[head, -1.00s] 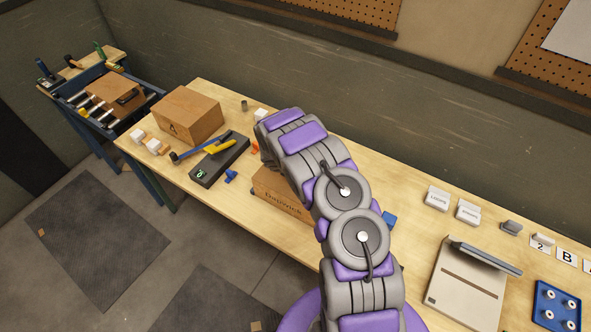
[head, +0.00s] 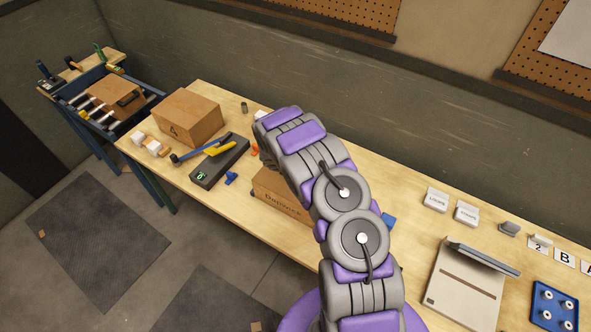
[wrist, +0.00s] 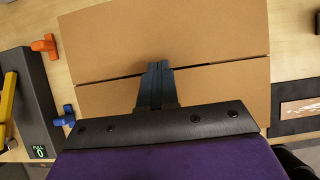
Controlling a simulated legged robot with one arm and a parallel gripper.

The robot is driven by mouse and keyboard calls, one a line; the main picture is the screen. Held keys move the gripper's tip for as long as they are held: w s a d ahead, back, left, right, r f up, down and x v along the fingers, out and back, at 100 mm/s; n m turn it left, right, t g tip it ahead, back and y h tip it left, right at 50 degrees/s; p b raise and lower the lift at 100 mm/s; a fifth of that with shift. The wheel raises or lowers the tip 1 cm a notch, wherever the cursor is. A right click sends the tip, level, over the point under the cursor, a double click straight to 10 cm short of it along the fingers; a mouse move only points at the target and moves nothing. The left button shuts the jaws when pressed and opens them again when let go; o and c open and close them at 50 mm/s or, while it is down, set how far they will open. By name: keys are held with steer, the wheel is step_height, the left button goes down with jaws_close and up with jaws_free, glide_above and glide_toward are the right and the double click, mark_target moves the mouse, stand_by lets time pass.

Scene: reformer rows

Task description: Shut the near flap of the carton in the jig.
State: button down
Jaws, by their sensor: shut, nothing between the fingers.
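The brown carton (head: 282,198) sits on the bench, partly hidden behind my arm in the head view. In the wrist view two cardboard panels show, a far one (wrist: 200,35) and a near one (wrist: 225,88), with a thin dark gap between them. My gripper (wrist: 155,70) is shut and empty, its fingertips over this gap. I cannot tell whether they touch the cardboard. The gripper itself is hidden in the head view. Orange (wrist: 43,45) and blue (wrist: 65,116) fittings stand left of the carton, apparently parts of the jig.
A dark scale (head: 220,160) with blue and yellow tools on it lies left of the carton. On the right are a beige device (head: 465,285) and a blue tray (head: 555,305). The bench's front edge is near the carton.

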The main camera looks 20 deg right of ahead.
steer(key=v, duration=1.7)
steer(key=shift+a, duration=0.2)
steer(key=s+d+r+m+g+b, duration=0.1)
steer(key=s+d+r+m+b, duration=0.1)
steer(key=s+r+m+b, duration=0.4)
steer(key=s+d+r+m+g+b, duration=0.15)
steer(key=s+m+b, duration=0.25)
steer(key=s+m, duration=0.5)
steer(key=s+a+f+m+g+y+b, duration=0.1)
steer(key=s+a+m+b, duration=0.2)
steer(key=s, duration=0.6)
steer(key=s+a+f+m+y+b, duration=0.1)
steer(key=s+a+m+y+b, duration=0.1)
steer(key=s, duration=0.7)
steer(key=s+a+f+m+g+y+b, duration=0.1)
steer(key=s+a+m+b, duration=0.4)
steer(key=s, duration=0.5)
steer(key=shift+a+f+g+y, duration=0.15)
steer(key=shift+a+g+y, duration=0.15)
steer(key=shift+g, duration=0.05)
